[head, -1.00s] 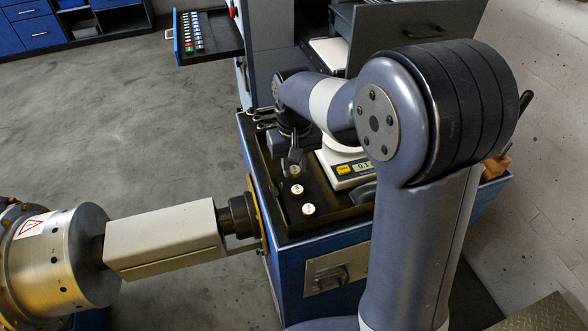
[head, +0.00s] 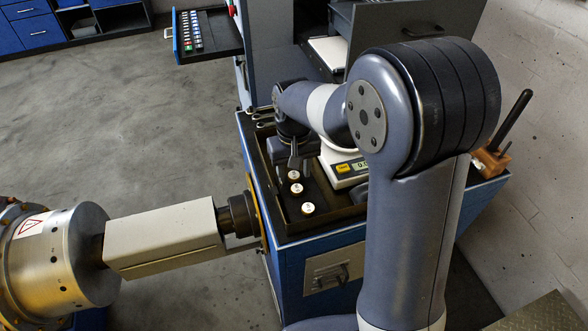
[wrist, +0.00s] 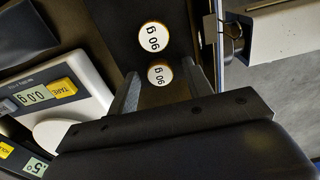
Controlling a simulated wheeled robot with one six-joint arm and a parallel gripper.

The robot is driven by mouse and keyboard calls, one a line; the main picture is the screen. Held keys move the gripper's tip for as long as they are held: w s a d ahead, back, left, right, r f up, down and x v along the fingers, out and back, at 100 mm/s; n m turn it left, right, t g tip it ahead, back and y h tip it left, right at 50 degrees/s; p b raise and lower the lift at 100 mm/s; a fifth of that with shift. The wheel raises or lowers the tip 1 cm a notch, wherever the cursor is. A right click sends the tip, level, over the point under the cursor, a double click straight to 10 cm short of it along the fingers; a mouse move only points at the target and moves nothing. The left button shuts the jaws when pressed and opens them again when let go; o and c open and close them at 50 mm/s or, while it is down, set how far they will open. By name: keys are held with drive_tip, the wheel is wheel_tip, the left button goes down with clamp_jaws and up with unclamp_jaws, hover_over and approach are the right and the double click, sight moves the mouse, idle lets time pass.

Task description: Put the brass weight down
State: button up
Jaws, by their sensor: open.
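Three brass weights with white tops stand in the dark tray (head: 340,212): a front one (head: 308,208), a middle one (head: 296,188) and a rear one (head: 295,174) closest to my gripper (head: 294,162). The space low between the fingers is partly hidden by the gripper body, so I cannot tell whether the rear weight touches a finger.
A white scale (head: 345,184) stands right of the weights; its display reads 0.0 in the wrist view (wrist: 33,96). A grey machine shaft housing (head: 165,238) lies left of the blue cabinet (head: 310,262). A wooden block with a black handle (head: 492,160) is at the right edge.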

sight(294, 175)
wheel_tip(294, 175, up, 12)
drive_tip(key=shift+r, duration=0.15)
idle(0.4)
